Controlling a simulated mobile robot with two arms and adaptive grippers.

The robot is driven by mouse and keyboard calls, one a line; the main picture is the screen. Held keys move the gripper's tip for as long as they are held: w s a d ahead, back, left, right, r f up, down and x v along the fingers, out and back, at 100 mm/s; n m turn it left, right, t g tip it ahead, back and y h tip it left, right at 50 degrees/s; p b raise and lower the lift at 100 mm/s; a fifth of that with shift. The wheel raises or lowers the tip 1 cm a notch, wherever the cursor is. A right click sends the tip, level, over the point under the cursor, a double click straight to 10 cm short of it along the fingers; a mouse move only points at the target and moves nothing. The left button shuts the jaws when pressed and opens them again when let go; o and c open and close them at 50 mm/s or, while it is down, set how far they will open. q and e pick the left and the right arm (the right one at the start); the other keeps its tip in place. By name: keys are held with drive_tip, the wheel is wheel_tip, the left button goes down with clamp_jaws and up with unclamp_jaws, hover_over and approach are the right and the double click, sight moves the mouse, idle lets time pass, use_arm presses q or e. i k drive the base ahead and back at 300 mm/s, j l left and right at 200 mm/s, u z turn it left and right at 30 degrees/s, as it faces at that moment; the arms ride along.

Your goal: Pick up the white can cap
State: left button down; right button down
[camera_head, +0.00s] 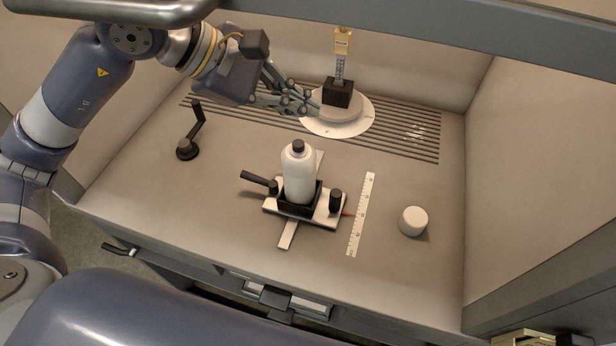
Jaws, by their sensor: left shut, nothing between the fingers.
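The white can cap (413,221) is a short white cylinder standing on the floor of the work chamber, at the right of the head view. My left gripper (312,105) is shut and empty at the back of the chamber, beside the white round stand. It is well away from the cap, up and to the left in the picture. My right gripper is not in view.
A white bottle (298,175) with a dark top sits in a black holder at the centre. A ruler strip (361,215) lies between it and the cap. A round stand (338,118) bears a black block and lattice specimen (340,68). A black crank (188,148) stands left.

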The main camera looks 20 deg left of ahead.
sight(414, 219)
drive_tip(key=k+l+z, duration=0.15)
drive_tip(key=z, duration=0.2)
drive_tip(key=k+l+z, duration=0.15)
drive_tip(key=z, duration=0.25)
drive_tip(key=l+z, duration=0.35)
drive_tip(key=k, duration=0.05)
